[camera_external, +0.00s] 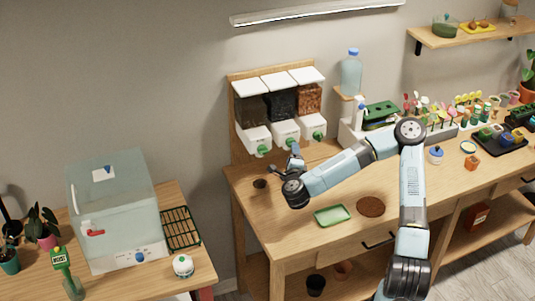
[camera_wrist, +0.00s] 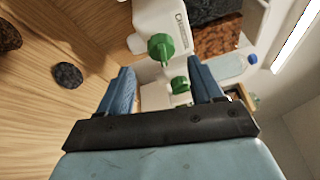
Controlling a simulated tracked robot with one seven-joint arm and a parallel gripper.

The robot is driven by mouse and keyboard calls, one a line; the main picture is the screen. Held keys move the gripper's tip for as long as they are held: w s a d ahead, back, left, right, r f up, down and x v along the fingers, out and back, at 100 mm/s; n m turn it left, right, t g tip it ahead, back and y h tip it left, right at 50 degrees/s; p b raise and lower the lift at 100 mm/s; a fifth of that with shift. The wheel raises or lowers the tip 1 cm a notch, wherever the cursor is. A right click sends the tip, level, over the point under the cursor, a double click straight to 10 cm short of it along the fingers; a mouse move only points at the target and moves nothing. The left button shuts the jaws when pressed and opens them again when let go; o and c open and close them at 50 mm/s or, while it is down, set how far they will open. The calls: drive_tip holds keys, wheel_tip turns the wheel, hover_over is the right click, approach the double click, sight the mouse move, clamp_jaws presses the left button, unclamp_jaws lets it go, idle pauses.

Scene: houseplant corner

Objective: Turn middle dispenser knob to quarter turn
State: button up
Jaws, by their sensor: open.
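Three white dispensers hang on a wooden board, each with a green knob. The middle dispenser (camera_external: 282,104) holds black material, and its knob (camera_external: 289,143) is at its lower front. In the wrist view the middle knob (camera_wrist: 160,47) is just beyond and above my fingertips, on a white housing with a partly readable "Ch" label. The right dispenser's knob (camera_wrist: 180,85) appears between my fingers but looks farther off. My gripper (camera_external: 295,153) is open and empty, just below the middle knob; it also shows in the wrist view (camera_wrist: 163,85). Contact with a knob is not visible.
A small dark cup (camera_external: 260,183) stands on the bench below the dispensers.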

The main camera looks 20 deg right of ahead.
drive_tip(key=v, duration=0.9)
drive_tip(key=shift+f, duration=0.1)
drive_tip(key=shift+w, duration=0.1)
drive_tip(key=shift+c, duration=0.5)
